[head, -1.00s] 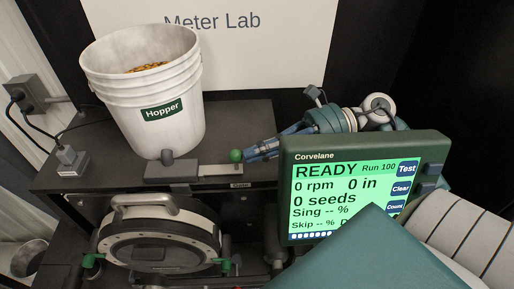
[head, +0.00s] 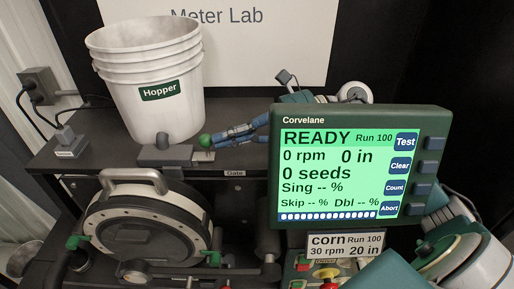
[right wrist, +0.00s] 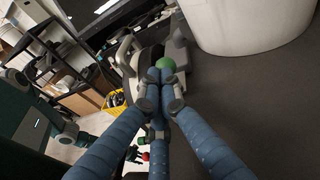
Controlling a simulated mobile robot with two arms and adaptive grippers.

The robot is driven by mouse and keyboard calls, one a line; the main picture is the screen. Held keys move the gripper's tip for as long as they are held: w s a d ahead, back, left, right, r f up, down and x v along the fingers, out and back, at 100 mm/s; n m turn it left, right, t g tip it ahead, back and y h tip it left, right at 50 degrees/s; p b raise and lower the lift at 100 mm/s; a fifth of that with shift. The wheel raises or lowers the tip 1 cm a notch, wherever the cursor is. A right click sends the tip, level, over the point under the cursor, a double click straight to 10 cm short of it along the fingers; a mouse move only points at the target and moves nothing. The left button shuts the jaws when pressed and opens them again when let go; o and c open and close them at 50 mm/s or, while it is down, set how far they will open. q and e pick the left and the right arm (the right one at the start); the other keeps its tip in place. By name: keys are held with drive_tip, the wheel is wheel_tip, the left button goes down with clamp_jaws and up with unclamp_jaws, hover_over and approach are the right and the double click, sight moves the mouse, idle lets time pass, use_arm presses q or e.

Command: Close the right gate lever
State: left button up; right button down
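The gate lever shows in the head view as a pale slide (head: 203,156) with a green knob (head: 205,140), beside a grey block (head: 165,155) at the hopper's foot. A "Gate" label (head: 235,173) is on the shelf edge in front. My right gripper (head: 217,139) reaches in from the right with its blue fingers at the knob. In the right wrist view the fingertips (right wrist: 160,82) are together, and the green knob (right wrist: 167,64) shows just beyond them. They look to be against the knob rather than around it. My left gripper is not in view.
The white hopper (head: 150,100) stands behind the gate. The round meter (head: 145,225), with a handle and green side latches, sits below the shelf. The monitor (head: 290,120) reads READY and hides part of my right arm. A corn card (head: 345,246) is under it.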

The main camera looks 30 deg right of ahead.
drive_tip(key=shift+f, duration=0.1)
drive_tip(key=shift+w, duration=0.1)
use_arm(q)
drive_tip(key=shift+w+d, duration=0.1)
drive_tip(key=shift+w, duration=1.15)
use_arm(e)
drive_tip(key=v, duration=1.2)
